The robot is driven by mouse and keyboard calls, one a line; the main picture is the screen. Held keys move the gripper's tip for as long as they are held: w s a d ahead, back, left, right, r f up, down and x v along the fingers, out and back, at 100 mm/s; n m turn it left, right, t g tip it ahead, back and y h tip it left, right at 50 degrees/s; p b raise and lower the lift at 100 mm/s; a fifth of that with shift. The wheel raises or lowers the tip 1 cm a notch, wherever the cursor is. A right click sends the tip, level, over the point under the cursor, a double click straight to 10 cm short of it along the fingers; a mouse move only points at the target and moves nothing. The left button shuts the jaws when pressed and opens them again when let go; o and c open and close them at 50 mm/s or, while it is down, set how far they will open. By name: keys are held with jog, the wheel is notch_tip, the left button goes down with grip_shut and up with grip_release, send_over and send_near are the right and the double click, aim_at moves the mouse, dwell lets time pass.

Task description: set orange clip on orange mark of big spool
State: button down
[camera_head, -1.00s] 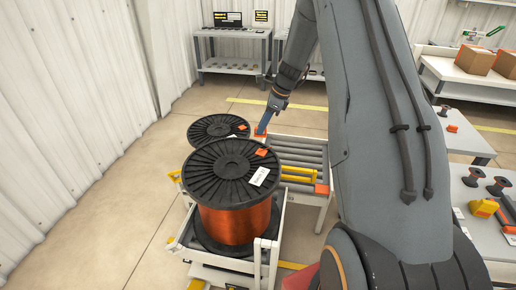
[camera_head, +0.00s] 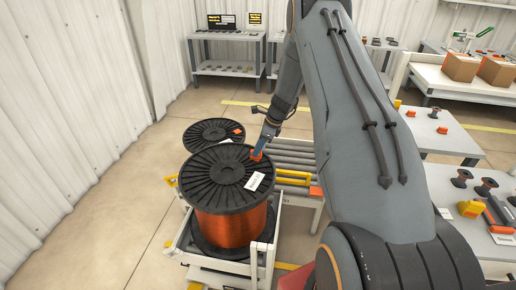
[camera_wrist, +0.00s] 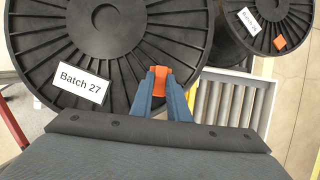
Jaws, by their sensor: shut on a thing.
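The big spool (camera_head: 205,178) stands upright with a black ribbed flange, copper winding (camera_head: 235,226) and a white label; in the wrist view its label (camera_wrist: 80,84) reads "Batch 27". My gripper (camera_head: 260,149) is over the right back part of that flange. Its blue fingers (camera_wrist: 161,96) are shut on the orange clip (camera_wrist: 159,74), which also shows in the head view (camera_head: 255,155). The clip is at or just above the flange near its rim; I cannot tell if it touches. The big spool's orange mark cannot be told apart from the clip and is likely covered.
A second black spool (camera_head: 208,131) with an orange mark (camera_wrist: 280,42) lies behind the big one. A roller conveyor (camera_head: 290,160) with yellow bars (camera_head: 294,178) is on the right. The big spool sits on a white-framed cart (camera_head: 254,262). Side tables stand farther right.

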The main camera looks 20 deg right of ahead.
jog(key=shift+f, duration=0.15)
jog(key=c, duration=1.7)
grip_release()
jog(key=b+v, duration=0.4)
jog(key=v, duration=0.7)
jog(key=s+a+r+n+h, duration=0.1)
jog(key=s+a+r+n, duration=0.1)
jog(key=s+a+n, duration=0.4)
jog(key=s+a+r+n+g+h, duration=0.1)
jog(key=s+a+r+n, duration=0.2)
jog(key=s+a+n, duration=0.3)
jog(key=s+a+r+n+h, duration=0.1)
jog(key=s+a+n, duration=0.5)
jog(key=s+n, duration=0.6)
jog(key=shift+s+a+r+n+h, duration=0.1)
jog(key=shift+s+r+n+h, duration=0.1)
jog(key=shift+s, duration=0.95)
jog(key=shift+s+a+r+n+h, duration=0.1)
jog(key=shift+s+r, duration=0.15)
jog(key=shift+s, duration=0.85)
jog(key=shift+s+a+r+n+h, duration=0.1)
jog(key=shift+s+r, duration=0.1)
jog(key=shift+s, duration=0.95)
